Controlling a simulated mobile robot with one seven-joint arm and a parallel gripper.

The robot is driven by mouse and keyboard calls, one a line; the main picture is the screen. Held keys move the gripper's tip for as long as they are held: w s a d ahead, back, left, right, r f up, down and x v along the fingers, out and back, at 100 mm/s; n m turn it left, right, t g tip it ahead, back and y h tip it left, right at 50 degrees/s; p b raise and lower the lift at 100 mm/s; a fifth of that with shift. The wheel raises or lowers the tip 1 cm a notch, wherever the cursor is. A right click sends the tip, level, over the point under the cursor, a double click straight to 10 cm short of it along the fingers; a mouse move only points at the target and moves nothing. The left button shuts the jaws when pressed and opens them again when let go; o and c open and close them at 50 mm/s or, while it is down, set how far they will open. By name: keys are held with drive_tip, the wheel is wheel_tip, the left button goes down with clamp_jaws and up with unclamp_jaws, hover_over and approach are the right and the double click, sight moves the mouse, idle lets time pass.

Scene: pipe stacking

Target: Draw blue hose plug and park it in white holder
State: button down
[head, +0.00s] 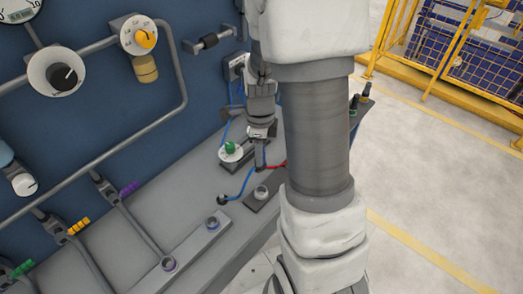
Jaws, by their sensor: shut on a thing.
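My gripper (261,136) points down over the grey bench, left of my thick arm link, which hides part of the area. It is small in view and appears shut on the blue hose plug (261,160), a dark upright piece between and below the fingers. The blue hose (242,184) curves from the plug down to a dark fitting (222,200) on the bench. A plate with a pale round socket (261,191) lies just in front of the plug. I cannot tell whether the plug touches anything below. I cannot make out for certain which piece is the white holder.
A green knob on a white dial (231,151) stands close left of the gripper. A red hose (277,164) runs behind my arm. A grey strip with round holes (190,243) lies front left. Pipes and gauges line the blue wall (95,100).

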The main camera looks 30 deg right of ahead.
sight(261, 171)
drive_tip(key=shift+s+d+m, duration=0.1)
drive_tip(key=shift+m, duration=0.2)
drive_tip(key=shift+f, duration=0.25)
wheel_tip(261, 171, down, 9)
drive_tip(key=b, duration=0.7)
drive_tip(key=shift+r+b, duration=0.15)
drive_tip(key=shift+b, duration=0.2)
drive_tip(key=shift+f+b, duration=1.2)
drive_tip(key=shift+f, duration=0.4)
drive_tip(key=c, duration=0.5)
unclamp_jaws()
wheel_tip(261, 171, up, 18)
drive_tip(key=p, duration=0.3)
drive_tip(key=shift+f, duration=0.25)
drive_tip(key=shift+r, duration=0.1)
